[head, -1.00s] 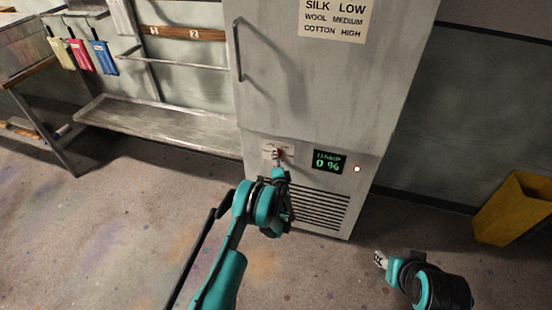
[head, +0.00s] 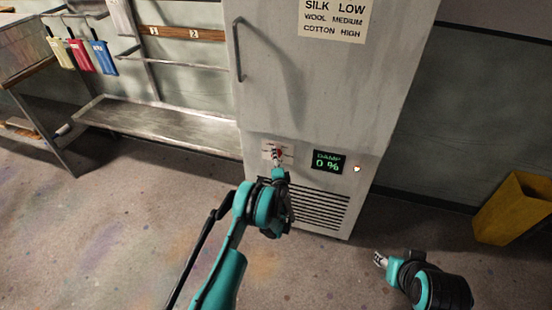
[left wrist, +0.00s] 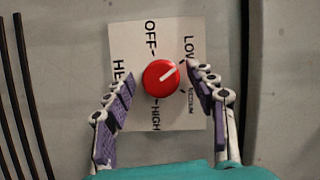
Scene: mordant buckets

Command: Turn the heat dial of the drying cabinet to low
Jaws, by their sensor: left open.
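The drying cabinet (head: 310,90) stands in the middle of the head view. Its red heat dial (left wrist: 158,84) is on a pale label plate (left wrist: 126,48) marked OFF, LOW, MEDIUM and HIGH, turned sideways in the left wrist view. The dial's white pointer line aims up and right, towards LOW. My left gripper (left wrist: 160,73) is open, one finger each side of the dial, with visible gaps. In the head view, my left gripper (head: 277,158) partly hides the dial. My right gripper (head: 380,260) is low at the right, away from the cabinet; its opening is too small to judge.
A green display (head: 328,162) reads DAMP 0 %, with a lit lamp (head: 357,168) beside it. A sign (head: 335,20) on the door says silk low, wool medium, cotton high. A metal bench (head: 160,122) stands left, a yellow bin (head: 515,208) right. The floor between is clear.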

